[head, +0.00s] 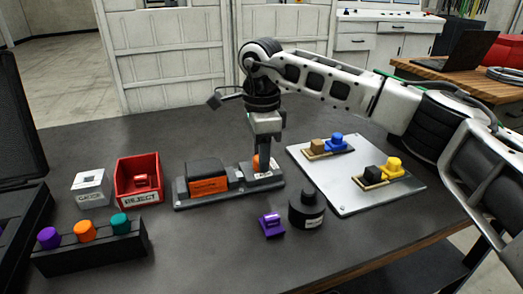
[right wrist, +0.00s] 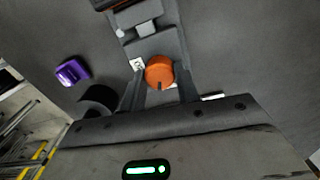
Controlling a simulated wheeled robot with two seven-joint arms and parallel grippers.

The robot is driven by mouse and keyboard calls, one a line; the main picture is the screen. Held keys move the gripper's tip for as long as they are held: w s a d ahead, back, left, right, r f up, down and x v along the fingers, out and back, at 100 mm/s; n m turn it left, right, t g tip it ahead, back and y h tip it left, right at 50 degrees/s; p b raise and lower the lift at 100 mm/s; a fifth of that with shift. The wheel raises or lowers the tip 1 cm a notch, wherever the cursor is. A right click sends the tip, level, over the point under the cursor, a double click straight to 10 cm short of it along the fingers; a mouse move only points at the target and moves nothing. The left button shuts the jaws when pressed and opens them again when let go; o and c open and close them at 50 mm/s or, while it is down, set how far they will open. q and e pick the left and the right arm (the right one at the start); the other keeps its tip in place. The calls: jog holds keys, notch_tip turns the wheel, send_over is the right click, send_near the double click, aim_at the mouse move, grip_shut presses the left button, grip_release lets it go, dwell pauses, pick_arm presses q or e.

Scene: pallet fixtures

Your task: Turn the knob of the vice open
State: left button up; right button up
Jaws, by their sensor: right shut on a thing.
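The vice (head: 230,180) is a long dark grey fixture on the table, with a dark block with an orange front (head: 208,185) at its left part. Its round orange knob (head: 256,163) is at the right end, partly hidden by my gripper in the head view. In the right wrist view the knob (right wrist: 159,70) shows from above, with a dark mark on its near side. My right gripper (head: 264,160) points down over that end; its two fingers are on either side of the knob in the right wrist view (right wrist: 160,85), shut on it. My left gripper is not in view.
Left of the vice stand a red bin (head: 125,182), a white gauge box (head: 92,188) and a black rack (head: 92,250) with coloured knobs. A purple piece (head: 271,225) and a black round container (head: 307,212) stand in front. A white plate (head: 350,200) with several blocks lies right.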

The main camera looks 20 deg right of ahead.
jog(key=m+p, duration=0.1)
jog(key=m, duration=0.6)
jog(key=shift+r, duration=0.1)
jog(key=m, duration=0.6)
jog(key=shift+m, duration=0.4)
jog(key=o, duration=1)
jog(key=shift+c, duration=0.2)
notch_tip(320, 180, up, 16)
